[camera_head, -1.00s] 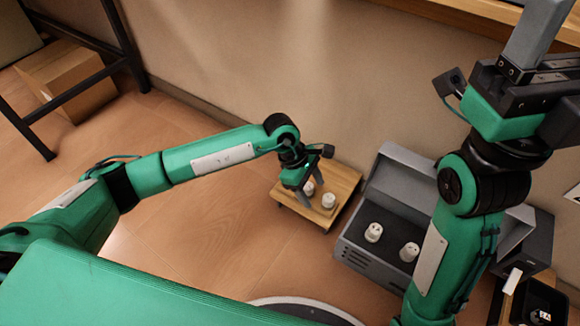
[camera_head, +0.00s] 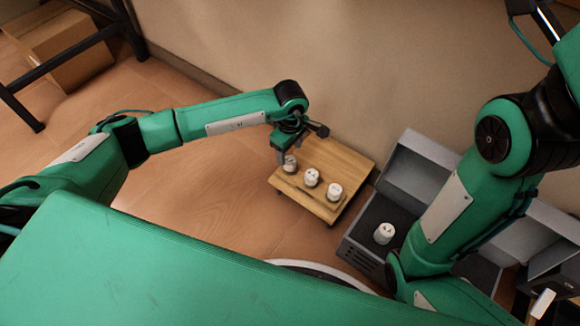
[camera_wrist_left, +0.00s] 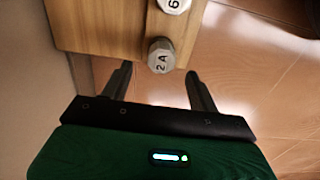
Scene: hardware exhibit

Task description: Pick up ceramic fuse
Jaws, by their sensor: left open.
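Several white ceramic fuses are in view. Three stand in a row on a wooden stand (camera_head: 330,155) in the head view: a left one (camera_head: 290,164), a middle one (camera_head: 312,177) and a right one (camera_head: 335,191). My left gripper (camera_head: 284,156) is open at the left fuse, partly covering it. In the left wrist view, a fuse marked 2A (camera_wrist_left: 161,56) stands at the stand's edge, just ahead of and between the open fingers of the left gripper (camera_wrist_left: 158,71). Contact cannot be told. Another fuse (camera_wrist_left: 175,4) is cut by the top edge. My right gripper is out of view.
A grey open case (camera_head: 375,215) stands right of the wooden stand, with a white fuse (camera_head: 384,233) in it. My right arm hides part of the case. The wall is close behind the stand. A cardboard box (camera_head: 65,50) sits far left; the floor between is clear.

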